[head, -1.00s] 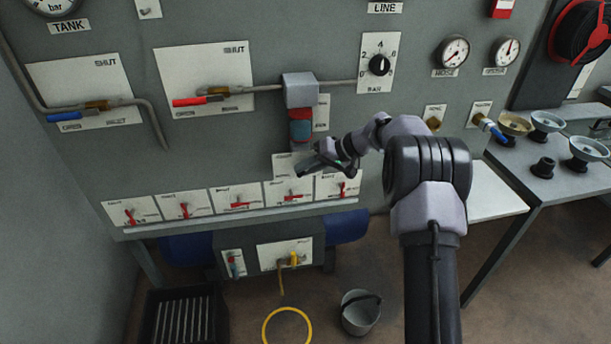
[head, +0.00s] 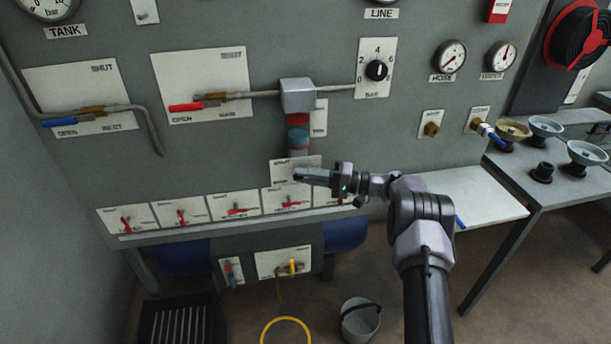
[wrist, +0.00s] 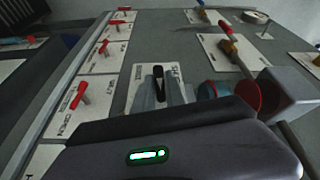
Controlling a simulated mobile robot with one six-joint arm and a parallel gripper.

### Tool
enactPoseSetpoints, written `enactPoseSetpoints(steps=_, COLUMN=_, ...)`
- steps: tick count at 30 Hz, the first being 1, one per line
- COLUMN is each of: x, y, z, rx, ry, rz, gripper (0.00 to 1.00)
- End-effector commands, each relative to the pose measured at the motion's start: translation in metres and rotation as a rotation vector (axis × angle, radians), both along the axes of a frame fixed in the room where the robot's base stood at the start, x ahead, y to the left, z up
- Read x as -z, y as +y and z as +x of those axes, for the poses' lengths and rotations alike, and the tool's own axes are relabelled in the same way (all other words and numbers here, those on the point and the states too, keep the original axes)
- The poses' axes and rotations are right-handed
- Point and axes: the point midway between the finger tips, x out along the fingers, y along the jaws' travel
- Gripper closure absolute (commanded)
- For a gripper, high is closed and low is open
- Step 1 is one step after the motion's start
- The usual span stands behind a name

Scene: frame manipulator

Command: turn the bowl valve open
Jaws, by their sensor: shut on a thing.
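The valve plate (head: 283,166) sits on the grey panel under a bowl (head: 298,132) with red and blue bands, itself under a grey block (head: 297,96). In the wrist view the white plate (wrist: 176,72) carries lettering and a short black handle (wrist: 158,80). My gripper (head: 300,175) is in front of this plate in the head view and covers part of it. In the wrist view my gripper (wrist: 159,96) is shut on the black handle, one grey finger on each side. The handle lies roughly along the picture's vertical there; its lower end is hidden.
A row of plates with red levers (head: 237,208) runs just below. A red-handled valve (head: 187,106) and a blue-handled valve (head: 62,121) are up left. A bench (head: 478,203) stands right of my arm. A bucket (head: 361,319) and yellow hose (head: 286,331) are on the floor.

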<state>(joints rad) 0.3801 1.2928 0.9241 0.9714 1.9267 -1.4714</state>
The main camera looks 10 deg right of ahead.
Motion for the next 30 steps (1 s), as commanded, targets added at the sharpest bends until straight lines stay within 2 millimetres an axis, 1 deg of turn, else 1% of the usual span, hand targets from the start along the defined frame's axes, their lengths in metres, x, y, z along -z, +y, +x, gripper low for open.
enactPoseSetpoints(steps=6, x=0.0005, y=0.0005, z=0.0, rx=-0.001, ry=0.0, rz=0.054, gripper=1.0)
enactPoseSetpoints(steps=21, x=0.0005, y=0.0009, z=-0.0001, rx=-0.002, ry=0.0, rz=0.069, gripper=1.0)
enactPoseSetpoints(steps=22, x=0.0005, y=0.0009, z=-0.0001, rx=-0.002, ry=0.0, rz=0.069, gripper=0.83)
enactPoseSetpoints(steps=25, x=0.0006, y=0.0009, z=-0.0001, rx=-0.002, ry=0.0, rz=0.069, gripper=0.63)
enactPoseSetpoints(steps=30, x=0.0007, y=0.0007, z=0.0, rx=-0.001, ry=0.0, rz=0.068, gripper=0.63)
